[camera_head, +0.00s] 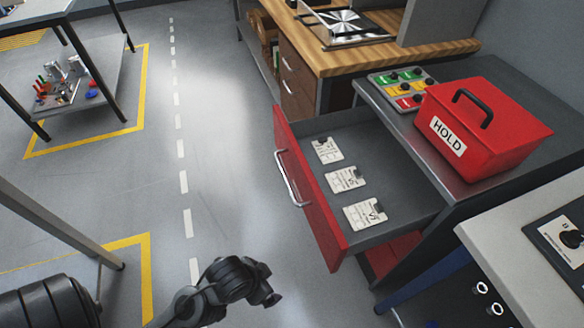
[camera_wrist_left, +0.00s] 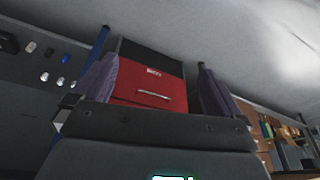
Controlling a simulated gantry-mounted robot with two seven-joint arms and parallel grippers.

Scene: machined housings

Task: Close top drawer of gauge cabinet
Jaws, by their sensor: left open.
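The gauge cabinet (camera_head: 436,190) stands at the right in the head view. Its top drawer (camera_head: 400,210) is pulled well out, with a red front (camera_head: 308,195) and a pale bar handle (camera_head: 291,178). Several white tags lie inside. My left gripper (camera_wrist_left: 158,66) is open in the left wrist view, its two dark purplish fingers apart with nothing between them. Beyond them is a red drawer front (camera_wrist_left: 148,85) with a bar handle and small label, apart from the fingers; I cannot tell which drawer. In the head view my dark arm is low, left of the drawer. My right gripper is not seen.
A red HOLD box (camera_head: 478,130) and a panel of coloured controls (camera_head: 403,86) sit on the cabinet top. A wooden-topped bench (camera_head: 340,62) stands behind; a pale table (camera_head: 520,250) is at lower right. The floor left of the drawer is clear.

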